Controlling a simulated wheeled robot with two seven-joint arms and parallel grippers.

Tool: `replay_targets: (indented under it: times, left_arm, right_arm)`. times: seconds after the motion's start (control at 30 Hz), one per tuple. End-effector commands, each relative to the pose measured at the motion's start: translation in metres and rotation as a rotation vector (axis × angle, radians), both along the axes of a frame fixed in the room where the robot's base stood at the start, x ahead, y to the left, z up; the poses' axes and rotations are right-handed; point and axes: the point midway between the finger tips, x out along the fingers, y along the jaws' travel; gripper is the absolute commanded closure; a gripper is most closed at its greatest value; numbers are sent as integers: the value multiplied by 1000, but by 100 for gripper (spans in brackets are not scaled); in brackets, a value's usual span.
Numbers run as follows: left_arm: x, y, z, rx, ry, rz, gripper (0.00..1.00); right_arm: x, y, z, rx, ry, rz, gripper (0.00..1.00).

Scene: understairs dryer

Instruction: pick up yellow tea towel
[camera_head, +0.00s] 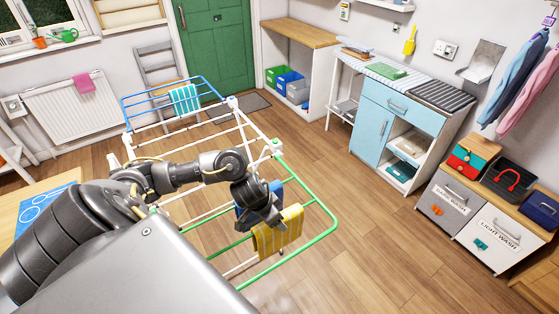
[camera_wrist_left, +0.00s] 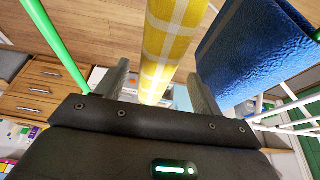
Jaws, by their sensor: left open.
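The yellow tea towel (camera_head: 282,234), with a pale check, hangs over a bar at the green end of the drying rack (camera_head: 318,200). My left gripper (camera_head: 268,214) is right by it, at the towel's upper left. In the left wrist view, the yellow towel (camera_wrist_left: 172,45) lies between the two grey fingers of my open left gripper (camera_wrist_left: 158,88), which have gaps on either side. A blue towel (camera_head: 245,217) hangs just beside it and also shows at the right in the left wrist view (camera_wrist_left: 250,52). My right gripper is not in view.
A turquoise striped cloth (camera_head: 184,98) hangs at the rack's blue far end. A blue cabinet (camera_head: 395,115) and wash drawers (camera_head: 490,240) stand to the right. Wooden floor (camera_head: 350,235) is clear between them and the rack.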

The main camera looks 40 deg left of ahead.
Motion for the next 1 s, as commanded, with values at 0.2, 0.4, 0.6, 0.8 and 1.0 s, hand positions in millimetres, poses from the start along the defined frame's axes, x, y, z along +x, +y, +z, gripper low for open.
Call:
replay_targets:
  times: [0.2,0.4,0.6,0.8,1.0]
  left_arm:
    - [2,-1,-10,-1,2,3,33]
    - [13,-6,-38,0,2,2,33]
    - [18,-7,-49,1,0,0,33]
    - [18,-7,-48,1,0,-1,33]
    - [18,-7,-49,1,1,0,33]
  right_arm:
    - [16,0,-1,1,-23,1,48]
    - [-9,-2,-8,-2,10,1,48]
    - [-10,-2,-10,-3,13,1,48]
    - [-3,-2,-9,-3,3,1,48]
    - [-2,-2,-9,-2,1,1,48]
